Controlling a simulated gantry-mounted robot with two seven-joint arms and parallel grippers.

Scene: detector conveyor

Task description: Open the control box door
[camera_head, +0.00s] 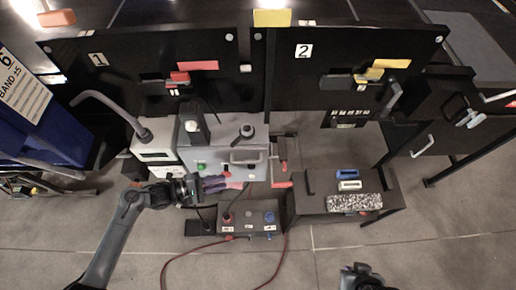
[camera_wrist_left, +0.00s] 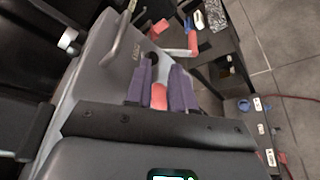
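The grey control box (camera_head: 222,150) stands in the middle of the head view, with a curved handle (camera_head: 244,160) and small buttons on its front. Its light grey surface also shows in the left wrist view (camera_wrist_left: 98,48), with a curved bar handle (camera_wrist_left: 122,38) ahead and left of the fingers. My left gripper (camera_head: 222,185) is just below the box's front, its purple fingers pointing right. In the left wrist view the fingers (camera_wrist_left: 160,88) stand apart, with a red piece (camera_wrist_left: 158,97) showing between them; I cannot tell whether they touch it. My right gripper (camera_head: 362,278) is partly cut off at the bottom edge.
A dark box with knobs (camera_head: 248,218) and a red cable sits below the control box. A black table (camera_head: 300,205) with small items stands to the right. Red handles (camera_head: 283,184) stick out between them. Black panels stand behind. The floor in front is largely clear.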

